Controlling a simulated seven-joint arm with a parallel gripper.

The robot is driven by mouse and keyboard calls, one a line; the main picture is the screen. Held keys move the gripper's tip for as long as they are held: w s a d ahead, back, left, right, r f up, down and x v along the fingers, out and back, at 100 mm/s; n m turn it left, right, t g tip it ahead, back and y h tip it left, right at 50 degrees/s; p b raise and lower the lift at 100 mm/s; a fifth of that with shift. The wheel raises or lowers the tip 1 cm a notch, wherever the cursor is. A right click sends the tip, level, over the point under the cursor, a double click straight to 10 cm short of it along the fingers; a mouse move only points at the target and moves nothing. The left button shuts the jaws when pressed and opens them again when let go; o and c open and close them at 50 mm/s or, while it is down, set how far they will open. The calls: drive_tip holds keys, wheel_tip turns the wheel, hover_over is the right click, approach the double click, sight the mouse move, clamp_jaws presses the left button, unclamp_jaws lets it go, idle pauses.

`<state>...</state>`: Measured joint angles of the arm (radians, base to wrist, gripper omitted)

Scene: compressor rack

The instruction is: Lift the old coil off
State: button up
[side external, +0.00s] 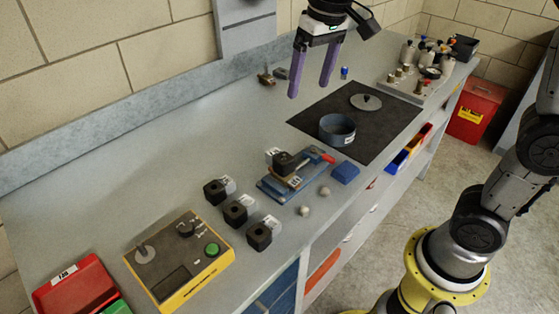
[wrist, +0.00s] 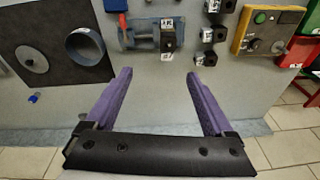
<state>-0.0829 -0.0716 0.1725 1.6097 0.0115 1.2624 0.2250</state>
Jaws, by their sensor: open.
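A black coil (side external: 285,163) sits on a blue valve fixture (side external: 270,190) with brass-coloured parts and a red handle, mid-bench. In the wrist view the coil (wrist: 168,42) is beyond my fingertips, with a white tag by it. Whether this is the old coil, I cannot read from the tags. Several other black coils (side external: 236,212) stand in a row left of the fixture, each beside a white tag. My gripper (side external: 309,90) has two purple fingers, spread apart and empty, high above the back of the bench. It also shows open in the wrist view (wrist: 158,73).
A dark mat (side external: 305,122) holds a blue ring (side external: 337,130) and a grey disc (side external: 366,102). Two pale knobs (side external: 304,211) and a blue block (side external: 345,173) lie near the fixture. A yellow control box (side external: 178,258) and red bin (side external: 75,288) stand left. Bench below my gripper is mostly clear.

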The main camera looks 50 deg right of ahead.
drive_tip(key=w+a+f+g, duration=0.2)
drive_tip(key=w+f, duration=0.4)
hover_over(279, 155)
wheel_tip(279, 155, down, 8)
drive_tip(key=shift+s+d+f, duration=0.1)
drive_tip(key=shift+f, duration=3.3)
clamp_jaws()
